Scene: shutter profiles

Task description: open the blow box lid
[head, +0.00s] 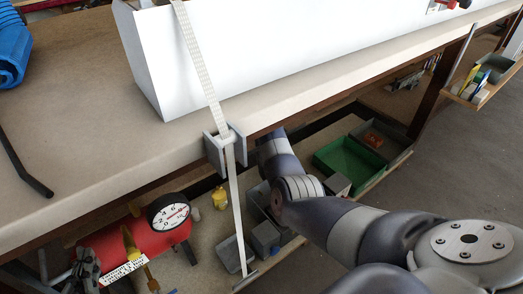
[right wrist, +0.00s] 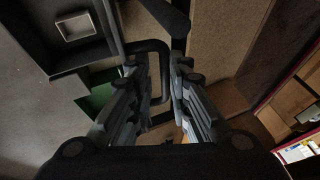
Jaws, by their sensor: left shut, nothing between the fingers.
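A long white box (head: 250,50), likely the blow box, stands on the workbench. No lid seam is clear, and its top is cut off by the frame. A pale strap (head: 203,75) runs down its front, through a grey bracket (head: 225,148) at the bench edge, and hangs below. My left gripper (head: 86,266) is shut and empty at the lower left, beside the red tank, well below the box. My right arm reaches under the bench edge, hiding its gripper in the head view. In the right wrist view my right gripper (right wrist: 158,68) has its fingers apart, near a dark bent bar (right wrist: 150,44).
The red tank (head: 113,246) with a round gauge sits below the bench (head: 80,130). A green bin (head: 345,160) and grey bins stand on the lower shelf. Blue rolled material (head: 12,45) and a black rod (head: 25,170) lie on the bench. Floor at right is open.

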